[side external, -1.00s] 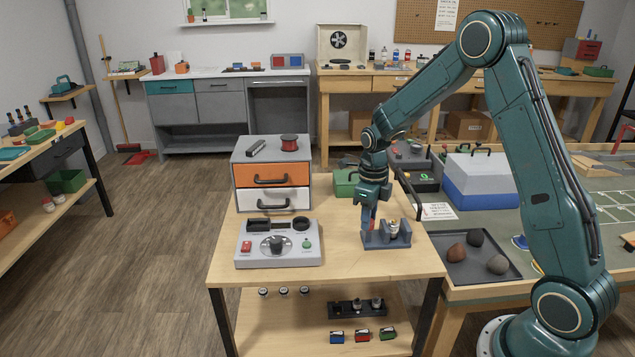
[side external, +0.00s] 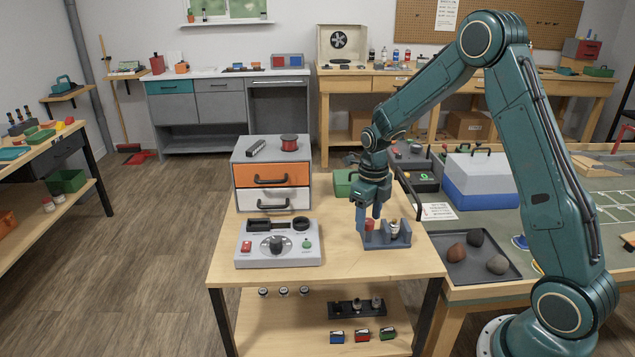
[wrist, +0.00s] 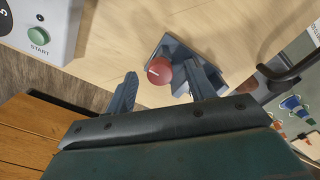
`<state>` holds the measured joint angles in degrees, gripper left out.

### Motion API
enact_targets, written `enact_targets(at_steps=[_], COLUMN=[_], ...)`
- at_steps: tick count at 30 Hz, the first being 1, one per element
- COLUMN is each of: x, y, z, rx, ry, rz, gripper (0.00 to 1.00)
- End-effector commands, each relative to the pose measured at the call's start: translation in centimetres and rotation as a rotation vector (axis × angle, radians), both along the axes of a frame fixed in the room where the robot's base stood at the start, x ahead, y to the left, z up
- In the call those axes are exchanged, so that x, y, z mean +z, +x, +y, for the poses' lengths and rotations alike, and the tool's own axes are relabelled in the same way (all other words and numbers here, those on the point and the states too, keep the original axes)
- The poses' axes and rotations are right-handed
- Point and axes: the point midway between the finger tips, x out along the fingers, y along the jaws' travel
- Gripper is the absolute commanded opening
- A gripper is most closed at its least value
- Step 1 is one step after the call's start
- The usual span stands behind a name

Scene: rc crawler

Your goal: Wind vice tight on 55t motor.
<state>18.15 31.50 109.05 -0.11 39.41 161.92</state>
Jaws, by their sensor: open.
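The blue-grey vice (side external: 388,240) stands on the wooden bench, with a small silver-and-dark motor (side external: 394,229) upright in it. Its round red knob (side external: 370,225) is on the vice's left side, and the knob also shows in the wrist view (wrist: 158,71) with a pale line across its face. My gripper (side external: 368,214) is open and points down at the knob. In the wrist view the fingers (wrist: 160,80) are on either side of the knob, the right one closer to it. Contact cannot be told. The motor is not clear in the wrist view.
A grey control box (side external: 278,245) with a green START button (wrist: 38,36) stands left of the vice. A drawer unit (side external: 272,175) is behind it. A dark tray (side external: 480,262) with several rocks lies to the right. The bench front is clear.

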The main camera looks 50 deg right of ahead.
Motion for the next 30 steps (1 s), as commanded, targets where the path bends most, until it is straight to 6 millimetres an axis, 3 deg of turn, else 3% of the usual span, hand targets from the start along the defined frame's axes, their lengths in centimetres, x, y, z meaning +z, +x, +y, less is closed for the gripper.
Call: enact_targets(at_steps=[8,30], x=[0.7,4.8], y=[0.0,0.0], z=[0.0,0.0], rx=[0.001,0.001], ry=[0.000,0.000], rz=[0.001,0.000], gripper=[0.54,0.54])
